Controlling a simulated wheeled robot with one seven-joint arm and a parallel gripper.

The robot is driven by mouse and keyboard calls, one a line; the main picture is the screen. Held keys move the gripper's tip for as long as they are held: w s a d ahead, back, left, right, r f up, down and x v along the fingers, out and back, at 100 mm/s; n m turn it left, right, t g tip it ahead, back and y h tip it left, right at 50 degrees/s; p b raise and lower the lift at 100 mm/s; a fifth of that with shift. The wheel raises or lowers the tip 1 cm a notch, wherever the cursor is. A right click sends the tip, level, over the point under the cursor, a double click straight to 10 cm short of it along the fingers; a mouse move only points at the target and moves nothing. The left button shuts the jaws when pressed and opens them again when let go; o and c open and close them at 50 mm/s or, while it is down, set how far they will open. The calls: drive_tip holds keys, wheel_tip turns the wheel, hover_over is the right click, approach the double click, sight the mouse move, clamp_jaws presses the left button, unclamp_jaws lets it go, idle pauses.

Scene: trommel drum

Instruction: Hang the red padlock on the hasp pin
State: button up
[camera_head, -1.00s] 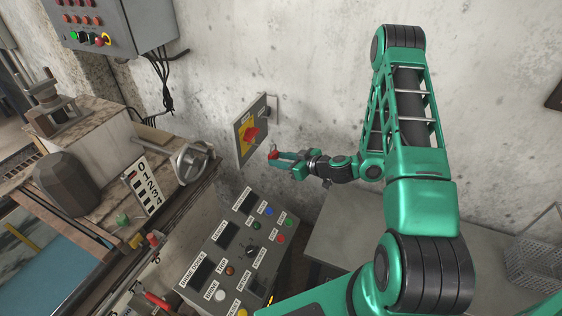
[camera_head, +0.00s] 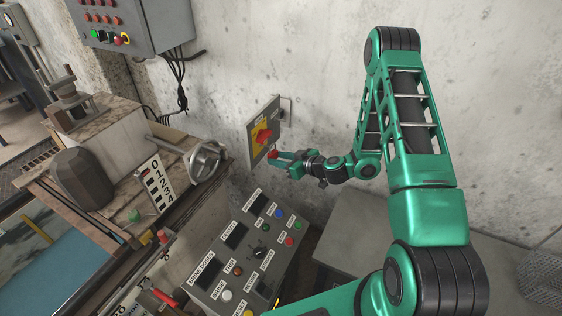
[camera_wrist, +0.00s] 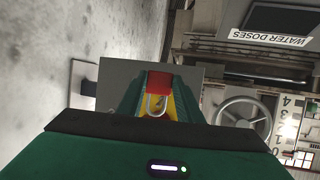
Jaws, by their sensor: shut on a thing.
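The red padlock (camera_head: 273,154) is held at the tip of my gripper (camera_head: 279,158), which is shut on it. In the wrist view the padlock's red body (camera_wrist: 159,82) sits between the green fingers, with its pale shackle (camera_wrist: 156,106) showing on the near side. A grey switch panel (camera_head: 251,153) with a yellow plate and a red knob (camera_head: 263,135) stands by the wall, just up and left of the padlock. I cannot make out the hasp pin in either view. Whether the padlock touches the panel cannot be told.
A sloped control console (camera_head: 243,250) with buttons lies below my gripper. A handwheel (camera_head: 207,160) on a bench is to the left. A grey control box (camera_head: 128,25) with hanging cables is at upper left. The wall (camera_head: 320,60) is close behind the panel.

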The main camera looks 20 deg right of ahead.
drive_tip(key=shift+w+a, duration=0.65)
drive_tip(key=shift+w+a+f, duration=0.35)
drive_tip(key=shift+f, duration=0.05)
drive_tip(key=o, duration=1.2)
